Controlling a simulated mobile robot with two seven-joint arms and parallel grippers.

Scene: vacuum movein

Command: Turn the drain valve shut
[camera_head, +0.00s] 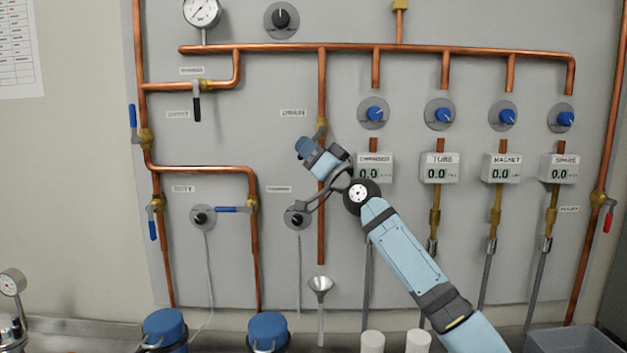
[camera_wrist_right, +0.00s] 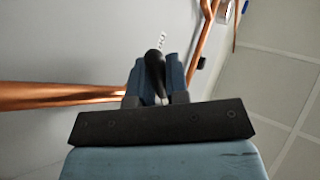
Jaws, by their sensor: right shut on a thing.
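The valve on the middle vertical copper pipe (camera_head: 321,225) has a brass body (camera_head: 321,128). That pipe ends above a funnel (camera_head: 320,283), which fits a drain. My right gripper (camera_head: 304,146) is at this valve, in front of the panel and just below and left of the brass body. In the right wrist view a black lever handle (camera_wrist_right: 155,72) stands between the two blue fingers, and the gripper is shut on it. The gripper and wrist hide most of the lever in the head view, so its exact angle is hard to tell. My left gripper is not in view.
A black-handled valve (camera_head: 196,105) and blue-handled levers (camera_head: 133,117) sit on pipes to the left. A red-handled lever (camera_head: 609,219) is at far right. Digital gauges (camera_head: 375,168) and blue knobs (camera_head: 375,113) stand right of the gripper. Blue-lidded containers (camera_head: 165,328) stand below.

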